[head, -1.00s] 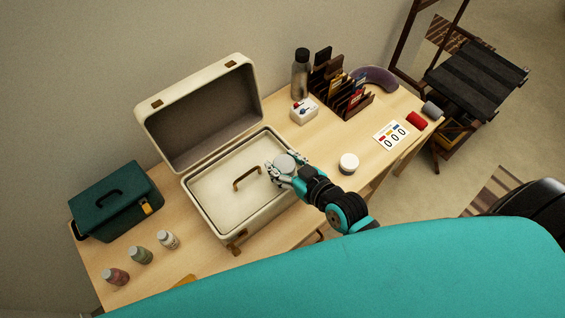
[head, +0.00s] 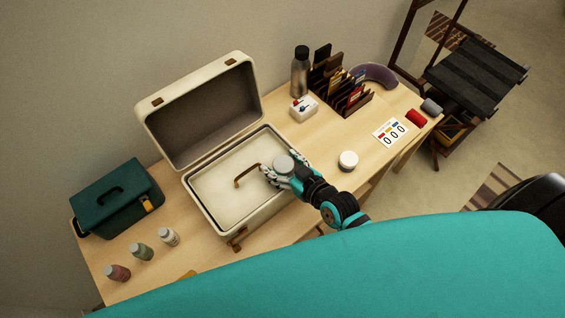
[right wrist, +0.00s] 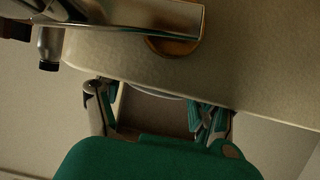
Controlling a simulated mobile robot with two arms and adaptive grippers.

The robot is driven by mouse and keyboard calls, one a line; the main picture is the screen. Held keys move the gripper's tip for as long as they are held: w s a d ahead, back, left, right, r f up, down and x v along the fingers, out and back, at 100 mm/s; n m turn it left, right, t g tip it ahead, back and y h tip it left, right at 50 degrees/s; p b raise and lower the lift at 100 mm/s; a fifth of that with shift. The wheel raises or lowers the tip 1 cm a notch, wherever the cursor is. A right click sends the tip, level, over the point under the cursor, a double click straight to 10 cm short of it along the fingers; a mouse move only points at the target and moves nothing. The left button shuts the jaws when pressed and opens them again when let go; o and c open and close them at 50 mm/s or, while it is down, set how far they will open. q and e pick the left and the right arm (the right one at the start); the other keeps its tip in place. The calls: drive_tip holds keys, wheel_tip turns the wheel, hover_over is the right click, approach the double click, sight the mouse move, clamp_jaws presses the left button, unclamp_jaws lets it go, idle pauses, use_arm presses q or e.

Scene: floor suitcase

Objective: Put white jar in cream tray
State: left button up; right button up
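The cream tray (head: 222,192) is set inside the open suitcase and has a brown handle on top. My right gripper (head: 279,172) is over the tray's right end, by the suitcase's right rim. Its fingers are around a pale, round-topped jar (head: 284,163), which appears held; its underside is hidden, so I cannot tell if it touches the tray. The right wrist view shows the gripper's fingers (right wrist: 160,112) apart with a pale rim between them. Another white jar (head: 347,161) stands on the table, right of the hand. My left gripper is not in view.
The cream suitcase's raised lid (head: 205,110) stands behind the tray. A green toolbox (head: 115,199) and several small bottles (head: 168,237) are at left. A dark rack (head: 345,92), metal bottle (head: 300,72) and white box (head: 303,108) stand at back right. Table around the standing jar is clear.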

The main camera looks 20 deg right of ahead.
drive_tip(key=shift+r, duration=0.25)
drive_tip(key=b+v, duration=0.1)
drive_tip(key=v, duration=1.1)
drive_tip(key=shift+f, duration=0.15)
idle(0.9)
